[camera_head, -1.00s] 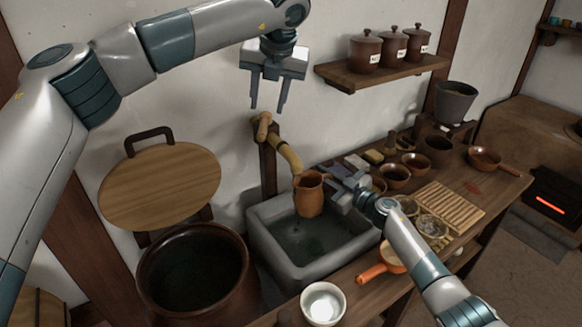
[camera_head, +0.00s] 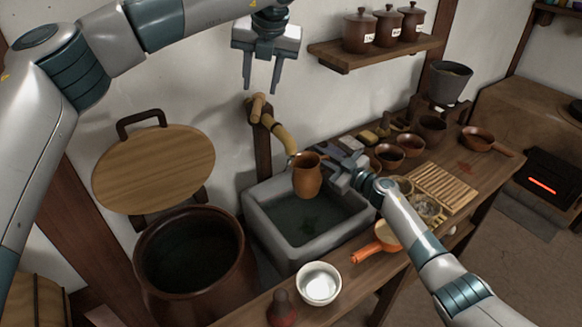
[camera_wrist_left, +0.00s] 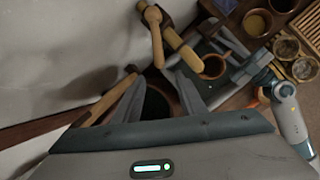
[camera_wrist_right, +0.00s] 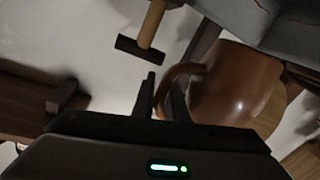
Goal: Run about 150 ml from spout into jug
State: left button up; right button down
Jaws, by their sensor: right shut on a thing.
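The brown jug (camera_head: 307,180) hangs upright above the grey stone trough, its mouth close beside the spout's lower end. The bamboo spout (camera_head: 283,137) curves down from a wooden post with a tap piece (camera_head: 257,106) on top. I cannot make out water running or the level inside the jug. My right gripper (camera_head: 331,172) is shut on the jug's handle; in the right wrist view the handle (camera_wrist_right: 178,73) lies at the fingertips and the jug body (camera_wrist_right: 235,85) to the right. My left gripper (camera_head: 261,89) is open and empty above the tap, apart from it.
The stone trough (camera_head: 262,222) stands under the jug. A large dark pot (camera_head: 148,280) and a round wooden lid (camera_head: 150,175) are at left. A white bowl (camera_head: 319,297) and orange-handled pan (camera_head: 388,237) stand in front. Bowls and a slatted rack (camera_head: 443,188) crowd the right.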

pick_arm(q)
jog(key=shift+c, duration=1.3)
grip_shut()
jog(key=w+d+f+m+y, duration=0.1)
jog(key=d+m, duration=0.4)
jog(key=m, duration=1.2)
jog(key=w+d+f+m+y, duration=0.1)
jog(key=d+f+m+y, duration=0.2)
jog(key=m, duration=1.4)
jog(key=shift+w+d, duration=0.25)
jog(key=shift+d, duration=0.9)
pick_arm(e)
jog(key=d, duration=0.3)
jog(key=shift+r, duration=0.1)
pick_arm(q)
jog(key=shift+f, duration=0.15)
